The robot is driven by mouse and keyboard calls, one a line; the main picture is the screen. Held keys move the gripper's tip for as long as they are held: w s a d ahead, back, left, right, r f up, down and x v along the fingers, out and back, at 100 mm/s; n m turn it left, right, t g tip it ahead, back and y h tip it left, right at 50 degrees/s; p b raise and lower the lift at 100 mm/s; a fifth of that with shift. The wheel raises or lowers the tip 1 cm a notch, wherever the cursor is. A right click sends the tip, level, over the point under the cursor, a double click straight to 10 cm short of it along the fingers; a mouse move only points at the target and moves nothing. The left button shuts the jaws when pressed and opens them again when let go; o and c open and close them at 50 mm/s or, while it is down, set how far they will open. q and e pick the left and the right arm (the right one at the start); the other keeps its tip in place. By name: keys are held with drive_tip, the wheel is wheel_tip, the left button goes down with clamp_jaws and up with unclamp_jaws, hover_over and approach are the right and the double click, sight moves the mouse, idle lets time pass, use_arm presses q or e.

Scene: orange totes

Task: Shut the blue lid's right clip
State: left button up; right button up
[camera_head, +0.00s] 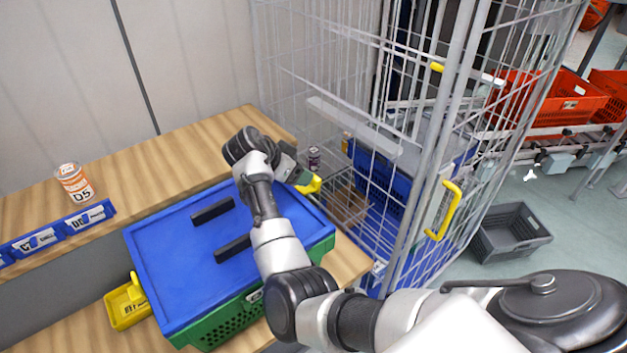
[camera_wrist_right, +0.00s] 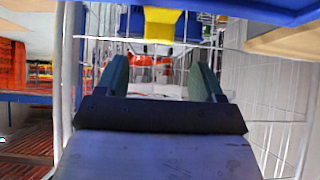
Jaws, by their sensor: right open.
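The blue lid (camera_head: 190,290) lies on a green crate (camera_head: 228,325) on the wooden bench. Its right clip (camera_head: 312,186) is yellow and sticks outward from the lid's far right edge. In the right wrist view the yellow clip (camera_wrist_right: 163,24) sits against the blue lid (camera_wrist_right: 245,12) at the top. My right gripper (camera_head: 299,177) reaches over the lid and is beside the clip. In the wrist view its two dark green fingers (camera_wrist_right: 158,66) are apart, with the clip beyond their tips and nothing held. My left gripper is out of view.
A wire cage cart (camera_head: 400,150) stands close to the right of the crate, holding blue totes. An orange-white can (camera_head: 75,184) stands on the shelf. A grey crate (camera_head: 510,233) lies on the floor.

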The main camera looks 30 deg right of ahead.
drive_tip(key=p+x, duration=0.1)
drive_tip(key=x, duration=0.6)
drive_tip(key=shift+s, duration=0.1)
drive_tip(key=shift+d+f+p, duration=0.3)
drive_tip(key=shift+d+f, duration=0.05)
drive_tip(key=shift+f, duration=0.05)
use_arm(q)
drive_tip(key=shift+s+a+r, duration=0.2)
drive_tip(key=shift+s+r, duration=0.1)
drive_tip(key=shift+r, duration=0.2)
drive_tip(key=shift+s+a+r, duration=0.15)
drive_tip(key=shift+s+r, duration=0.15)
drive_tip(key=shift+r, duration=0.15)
use_arm(e)
drive_tip(key=c, duration=0.9)
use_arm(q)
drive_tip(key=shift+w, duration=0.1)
